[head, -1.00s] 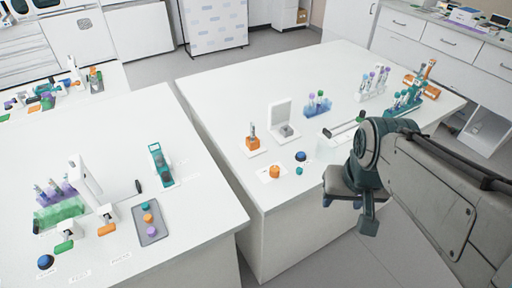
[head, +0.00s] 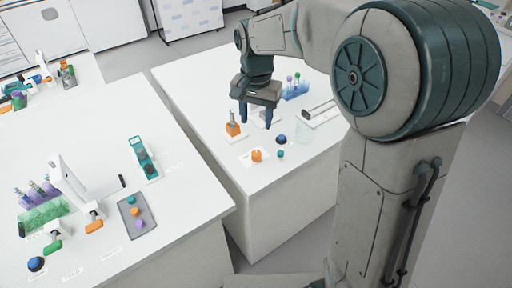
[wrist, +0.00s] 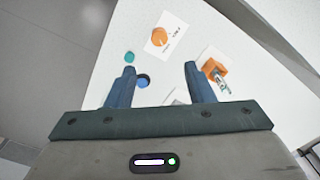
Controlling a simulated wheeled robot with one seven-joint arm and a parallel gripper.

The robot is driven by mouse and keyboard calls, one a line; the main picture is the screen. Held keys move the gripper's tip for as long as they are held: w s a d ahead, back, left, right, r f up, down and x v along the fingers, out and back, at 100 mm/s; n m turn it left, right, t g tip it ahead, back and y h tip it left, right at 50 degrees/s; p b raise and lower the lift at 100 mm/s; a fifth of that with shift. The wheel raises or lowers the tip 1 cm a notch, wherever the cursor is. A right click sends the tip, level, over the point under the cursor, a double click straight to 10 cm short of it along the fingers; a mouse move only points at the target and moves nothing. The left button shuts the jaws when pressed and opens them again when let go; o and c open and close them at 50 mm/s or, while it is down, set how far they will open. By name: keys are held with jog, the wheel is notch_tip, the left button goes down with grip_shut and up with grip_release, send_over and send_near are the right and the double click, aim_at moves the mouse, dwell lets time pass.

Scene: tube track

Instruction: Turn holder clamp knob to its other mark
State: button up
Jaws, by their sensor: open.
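An orange round knob (head: 256,156) sits on a white card (head: 244,161) near the front edge of the right-hand table. In the wrist view the knob (wrist: 158,36) shows a pointer-like ridge and print on its card; the marks are too small to read. An orange holder (head: 233,130) with an upright tube stands behind it, and also shows in the wrist view (wrist: 214,69). My gripper (head: 256,119) points down above the table, behind the knob and right of the holder. In the wrist view its fingers (wrist: 159,68) are apart and empty, with the knob beyond their tips.
A blue dome button (head: 281,140) and a small teal cap (head: 281,154) lie right of the knob. A purple-blue tube rack (head: 296,91) stands behind my gripper. The left table holds a grey tray (head: 137,219). An aisle separates the tables.

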aim_at(256, 153)
notch_tip(256, 153, down, 13)
jog(key=shift+r+p, duration=0.2)
jog(key=shift+p, duration=0.15)
jog(key=c, duration=1)
